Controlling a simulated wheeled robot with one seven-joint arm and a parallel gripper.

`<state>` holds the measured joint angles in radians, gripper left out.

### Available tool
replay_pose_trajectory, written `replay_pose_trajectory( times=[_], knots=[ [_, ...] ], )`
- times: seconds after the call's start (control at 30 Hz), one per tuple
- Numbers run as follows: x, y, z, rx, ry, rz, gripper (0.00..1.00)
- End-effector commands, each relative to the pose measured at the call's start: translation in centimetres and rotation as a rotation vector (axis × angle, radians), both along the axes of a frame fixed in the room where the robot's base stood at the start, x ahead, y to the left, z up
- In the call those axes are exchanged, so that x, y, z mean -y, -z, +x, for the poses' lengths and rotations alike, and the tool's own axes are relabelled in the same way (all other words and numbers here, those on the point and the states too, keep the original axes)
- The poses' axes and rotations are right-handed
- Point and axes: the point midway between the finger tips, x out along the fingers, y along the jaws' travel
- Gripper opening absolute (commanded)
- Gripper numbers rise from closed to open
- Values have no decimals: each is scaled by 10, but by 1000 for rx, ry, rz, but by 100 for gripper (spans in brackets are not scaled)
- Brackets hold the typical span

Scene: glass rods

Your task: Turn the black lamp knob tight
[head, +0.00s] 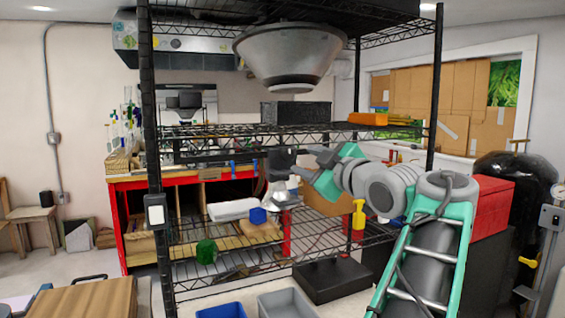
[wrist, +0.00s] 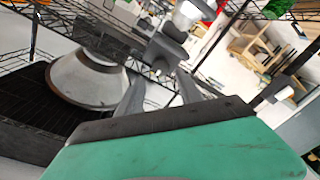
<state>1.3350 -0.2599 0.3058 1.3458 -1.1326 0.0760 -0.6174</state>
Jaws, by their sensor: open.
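A small lamp with a dark grey upper part (head: 282,158) and a paler silver shade (head: 278,190) is in the middle of the wire rack in the head view. In the wrist view, which looks upside down, its dark part (wrist: 165,52) lies just beyond my fingertips, with the pale shade (wrist: 187,14) above it. I cannot clearly pick out the black knob from the other dark parts. My gripper (head: 299,174) reaches in from the right, close to the lamp. In the wrist view my gripper (wrist: 160,80) has its fingers apart; I cannot tell whether they touch the lamp.
A large metal hood (head: 290,52) hangs above, under the rack's top shelf. The wire middle shelf (head: 210,130) lies just over my gripper. A rack post (head: 436,85) stands right of it. A blue cube (head: 258,215) and green ball (head: 206,252) are on lower shelves.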

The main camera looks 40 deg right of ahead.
Motion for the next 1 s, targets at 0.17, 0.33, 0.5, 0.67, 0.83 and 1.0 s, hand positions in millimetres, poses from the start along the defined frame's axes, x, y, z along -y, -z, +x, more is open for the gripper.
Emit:
replay_pose_trajectory(
  times=[0.17, 0.33, 0.5, 0.67, 0.83, 1.0],
  knots=[
    [3, -4, 29, 1, -8, 0, 43],
    [10, -3, 60, -1, -6, 1, 43],
    [14, -2, 73, 0, -1, 1, 43],
    [15, -1, 73, 0, 1, 1, 43],
    [15, -1, 73, 0, 1, 1, 34],
    [15, -1, 73, 0, 1, 1, 20]
  ],
)
